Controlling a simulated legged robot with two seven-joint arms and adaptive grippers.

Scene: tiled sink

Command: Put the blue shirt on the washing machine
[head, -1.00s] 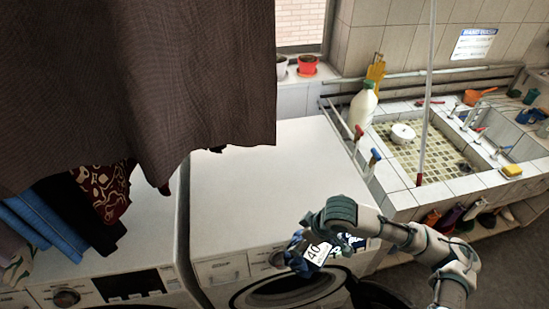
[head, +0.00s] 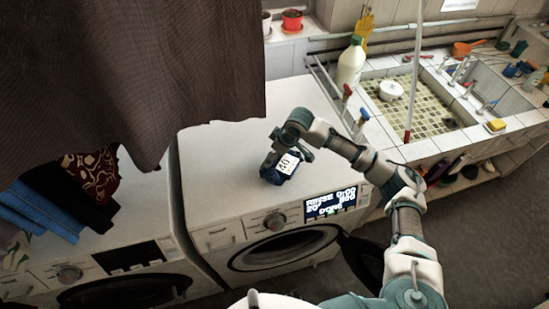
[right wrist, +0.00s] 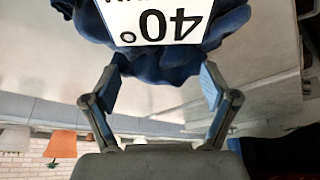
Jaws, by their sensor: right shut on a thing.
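The blue shirt (head: 270,174) is a dark blue bundle with a white label reading 40°. My right gripper (head: 276,158) is shut on it from above. The shirt is over the front part of the white top of the right washing machine (head: 225,165); I cannot tell whether it touches the top. In the right wrist view the shirt (right wrist: 232,24) and its label are at the tips of my right gripper (right wrist: 158,80), with a finger on each side. My left gripper is not in view.
Dark brown cloth (head: 130,70) hangs at upper left, over a second washing machine (head: 105,245). A tiled sink (head: 425,105) with a white bottle (head: 350,65) stands at right. Pots (head: 292,20) stand on the sill. The right machine's top is otherwise clear.

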